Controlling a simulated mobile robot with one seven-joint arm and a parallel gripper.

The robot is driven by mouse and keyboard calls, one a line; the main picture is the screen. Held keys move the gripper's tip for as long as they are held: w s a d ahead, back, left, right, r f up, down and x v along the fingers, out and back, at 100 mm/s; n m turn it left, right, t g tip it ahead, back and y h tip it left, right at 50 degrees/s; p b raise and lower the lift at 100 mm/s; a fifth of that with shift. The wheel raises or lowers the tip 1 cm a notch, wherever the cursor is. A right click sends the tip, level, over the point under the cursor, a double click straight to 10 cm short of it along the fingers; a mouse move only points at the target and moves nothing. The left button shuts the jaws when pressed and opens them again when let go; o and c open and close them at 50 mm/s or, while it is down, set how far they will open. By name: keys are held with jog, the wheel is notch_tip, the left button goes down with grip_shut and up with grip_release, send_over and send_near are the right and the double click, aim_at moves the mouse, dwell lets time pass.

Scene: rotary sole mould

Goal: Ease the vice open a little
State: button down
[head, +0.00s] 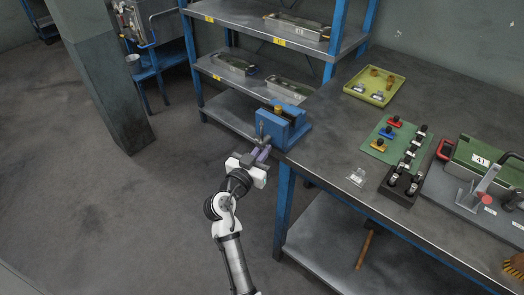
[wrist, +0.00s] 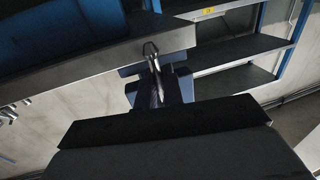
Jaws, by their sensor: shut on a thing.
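The blue vice (head: 290,131) is fixed at the near left corner of the workbench. A small brass-coloured part (head: 278,110) shows at its jaws. In the wrist view, my gripper (wrist: 160,98) hides much of the grip, and the exact contact is dark. How wide the vice jaws stand is too small to tell.
The workbench (head: 335,150) carries a yellow-green tray (head: 375,85), a green mat (head: 378,151) with stamp-like handled pieces, and a dark rack (head: 398,186). A shelf unit (head: 262,38) with metal boxes stands behind. The floor left of my arm is clear.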

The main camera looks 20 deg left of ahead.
jog(key=shift+s+d+n, duration=0.1)
jog(key=shift+d+n, duration=0.1)
jog(key=shift+n, duration=0.5)
jog(key=c, duration=1.7)
grip_release()
jog(key=shift+s+a+r+b, duration=0.1)
jog(key=shift+s+a+b, duration=0.45)
jog(key=shift+s, duration=1.7)
jog(key=shift+s+a+r+b, duration=0.15)
jog(key=shift+s+b, duration=0.75)
jog(key=shift+s, duration=1.4)
jog(key=shift+s+a+f+b, duration=0.1)
jog(key=shift+s+a+b, duration=0.45)
jog(key=shift+s, duration=1.7)
jog(key=shift+d, duration=0.2)
